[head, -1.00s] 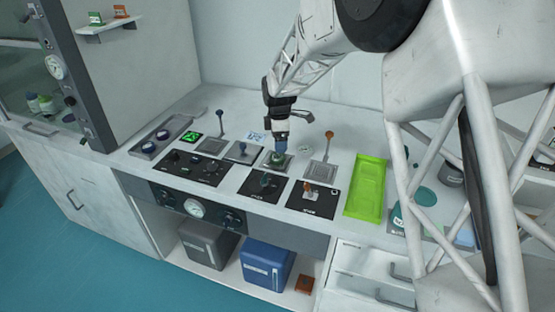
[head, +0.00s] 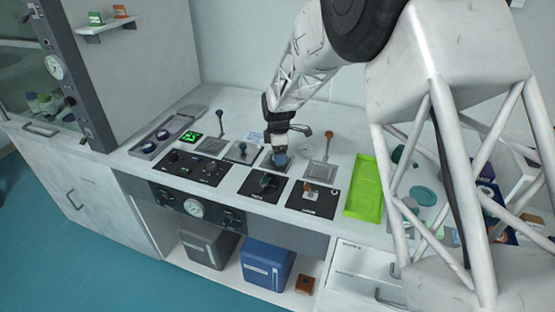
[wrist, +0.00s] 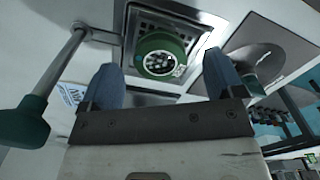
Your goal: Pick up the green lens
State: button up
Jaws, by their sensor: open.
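The green lens (wrist: 160,55) is a round green-rimmed piece with a dark, dotted face. In the wrist view it sits at the middle of a square metal mount (wrist: 196,50). My gripper (wrist: 165,75) is open and empty, with one blue-grey finger at each side in the picture and the lens showing in the gap, beyond the fingertips. I cannot tell whether a finger touches it. In the head view my gripper (head: 279,160) is low over the bench's middle and hides the lens.
A rod with a dark green knob (wrist: 24,122) stands close by at left in the wrist view. In the head view, a lever with an orange knob (head: 328,134) stands right of my gripper, a blue-knobbed lever (head: 220,114) left. A bright green tray (head: 364,195) lies farther right.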

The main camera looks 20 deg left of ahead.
jog(key=shift+f, duration=0.95)
jog(key=c, duration=1)
jog(key=shift+r, duration=0.1)
jog(key=shift+c, duration=0.2)
notch_tip(320, 180, up, 10)
